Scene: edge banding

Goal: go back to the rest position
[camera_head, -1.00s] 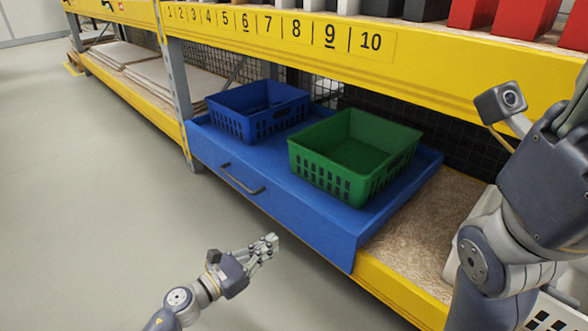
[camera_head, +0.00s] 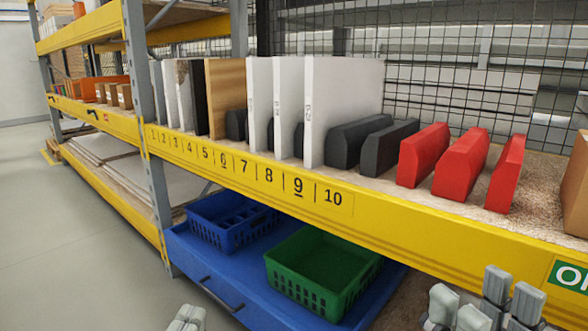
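My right gripper (camera_head: 484,303) is at the bottom right of the head view, in front of the lower shelf. Its light grey fingertips point up with a gap between them, and nothing is held there. My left gripper (camera_head: 187,319) shows only as fingertips at the bottom edge, left of the blue drawer. They look close together, and I cannot tell whether they are open. Both grippers appear apart from the shelf goods. The rest of both arms is out of view.
A yellow rack beam (camera_head: 225,166) with numbers crosses the view. White and wooden panels (camera_head: 344,95) and red blocks (camera_head: 461,165) stand above it. Below, a blue drawer (camera_head: 208,277) holds a blue crate (camera_head: 219,237) and a green crate (camera_head: 308,294). Floor (camera_head: 75,255) is clear at left.

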